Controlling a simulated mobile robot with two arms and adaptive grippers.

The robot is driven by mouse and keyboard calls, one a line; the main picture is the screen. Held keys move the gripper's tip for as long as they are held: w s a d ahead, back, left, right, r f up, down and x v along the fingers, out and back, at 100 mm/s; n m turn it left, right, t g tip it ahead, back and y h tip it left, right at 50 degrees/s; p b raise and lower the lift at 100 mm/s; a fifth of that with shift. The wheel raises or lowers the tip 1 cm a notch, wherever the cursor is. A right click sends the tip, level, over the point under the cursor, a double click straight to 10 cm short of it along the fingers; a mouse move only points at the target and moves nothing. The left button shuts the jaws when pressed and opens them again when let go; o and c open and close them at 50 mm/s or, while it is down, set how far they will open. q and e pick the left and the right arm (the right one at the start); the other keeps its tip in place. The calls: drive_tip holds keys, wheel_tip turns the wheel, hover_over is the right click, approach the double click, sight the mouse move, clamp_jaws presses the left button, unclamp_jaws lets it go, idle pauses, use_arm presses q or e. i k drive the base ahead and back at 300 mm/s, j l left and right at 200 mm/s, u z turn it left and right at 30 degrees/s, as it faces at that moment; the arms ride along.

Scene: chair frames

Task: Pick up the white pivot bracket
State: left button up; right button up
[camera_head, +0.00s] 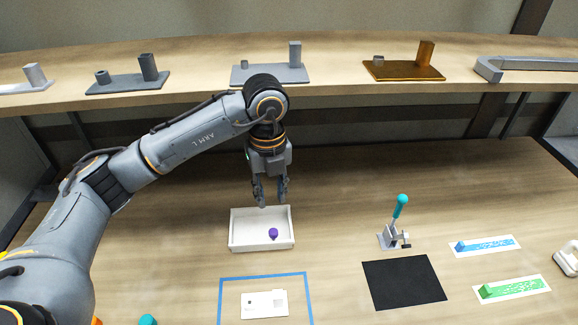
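A pale white bracket (35,75), a flat plate with an upright block, sits at the left end of the raised shelf, partly cut off by the frame edge. Another white flat piece (264,305) lies inside a blue outline on the table. I cannot tell for sure which is the pivot bracket. My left gripper (271,201) points down at the back edge of a white tray (236,241), its fingers apart and nothing seen between them. A small purple knob (273,233) lies in the tray. My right gripper is not in view.
The shelf also holds dark grey (127,84), light grey (271,74) and brown (405,71) brackets and a grey bar (525,63). A teal-handled clamp (392,237), black mat (404,283), blue block (475,246), green block (507,289) and white part (567,258) occupy the right.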

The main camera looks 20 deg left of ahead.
sight(275, 303)
drive_tip(key=k, duration=1.5)
